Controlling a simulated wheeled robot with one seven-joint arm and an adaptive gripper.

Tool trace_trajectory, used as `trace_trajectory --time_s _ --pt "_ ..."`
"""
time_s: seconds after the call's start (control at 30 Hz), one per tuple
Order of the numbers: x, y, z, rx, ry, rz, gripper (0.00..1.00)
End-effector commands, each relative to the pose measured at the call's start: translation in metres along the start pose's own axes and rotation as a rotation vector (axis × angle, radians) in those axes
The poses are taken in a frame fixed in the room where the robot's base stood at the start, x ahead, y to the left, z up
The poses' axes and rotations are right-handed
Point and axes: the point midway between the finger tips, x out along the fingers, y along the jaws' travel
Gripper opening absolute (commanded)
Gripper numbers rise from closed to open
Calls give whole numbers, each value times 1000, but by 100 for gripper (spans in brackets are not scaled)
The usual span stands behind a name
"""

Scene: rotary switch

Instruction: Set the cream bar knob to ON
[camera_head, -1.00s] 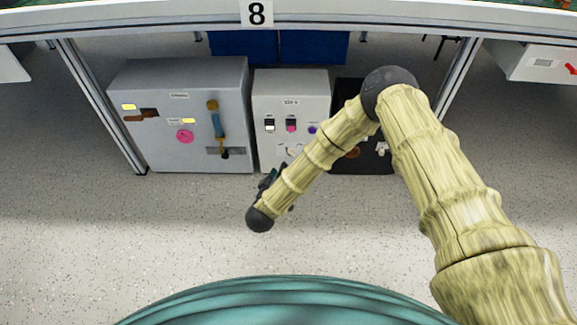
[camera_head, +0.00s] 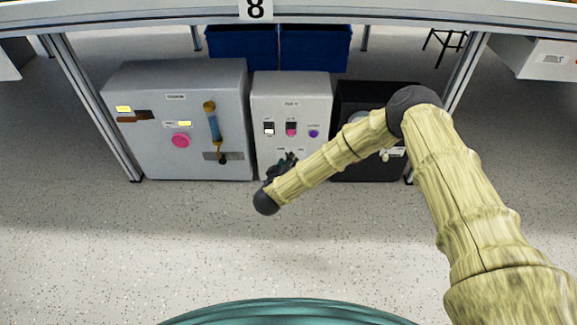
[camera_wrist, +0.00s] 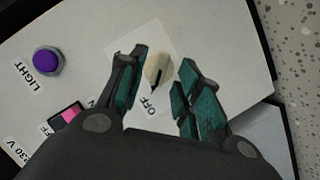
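The cream bar knob (camera_wrist: 158,70) is a round cream piece on a pale plate in the wrist view. Its dark mark points at the printed word OFF (camera_wrist: 151,106). My gripper (camera_wrist: 165,78) is open, with one dark teal-padded finger on each side of the knob and small gaps showing. I cannot tell how deep the fingers reach. In the head view my gripper (camera_head: 284,165) is at the lower part of the white box (camera_head: 291,90) and hides the knob there. No ON label is readable.
A purple button (camera_wrist: 47,61) labelled LIGHT and a pink rocker switch (camera_wrist: 69,115) are on the same panel. A grey cabinet (camera_head: 150,80) with a blue-handled lever (camera_head: 214,127) stands left. A black box (camera_head: 360,100) stands right, partly behind my arm. Speckled floor in front is clear.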

Motion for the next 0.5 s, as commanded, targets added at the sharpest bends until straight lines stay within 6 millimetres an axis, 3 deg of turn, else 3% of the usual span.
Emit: trace_trajectory --time_s 0.4,0.43,0.5 --pt "8 0 0 0 1 0 34" --pt "8 0 0 0 1 0 32" --pt "8 0 0 0 1 0 19"
